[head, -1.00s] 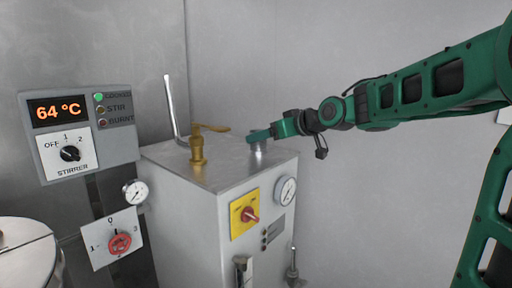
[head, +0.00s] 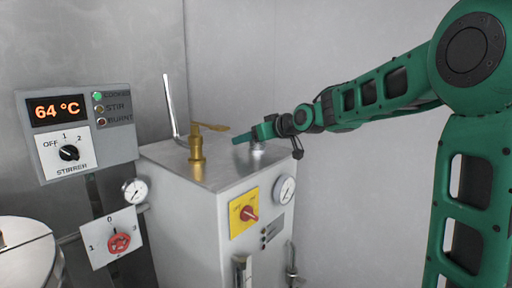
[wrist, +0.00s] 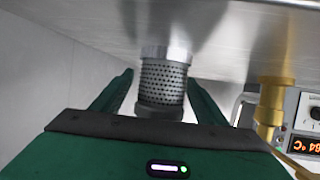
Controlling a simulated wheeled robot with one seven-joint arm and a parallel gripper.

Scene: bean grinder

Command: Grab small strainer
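The small strainer (wrist: 163,82) is a metal cylinder with a perforated wall. In the wrist view it stands between the two green fingers of my gripper (wrist: 160,76), with a narrow gap visible on the left side; contact on the right is hard to tell. The fingers look open around it. In the head view my gripper (head: 240,139) is low over the back right of the steel machine's top, and the strainer (head: 258,150) shows only in part below it, the rest hidden by the gripper.
The steel machine (head: 185,225) has a brass valve (head: 197,150) left of my gripper, and an upright metal rod (head: 171,108) behind it. A gauge (head: 284,189) and yellow switch (head: 244,212) are on its sides. A stirrer panel (head: 75,135) is at left. Space on the right is clear.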

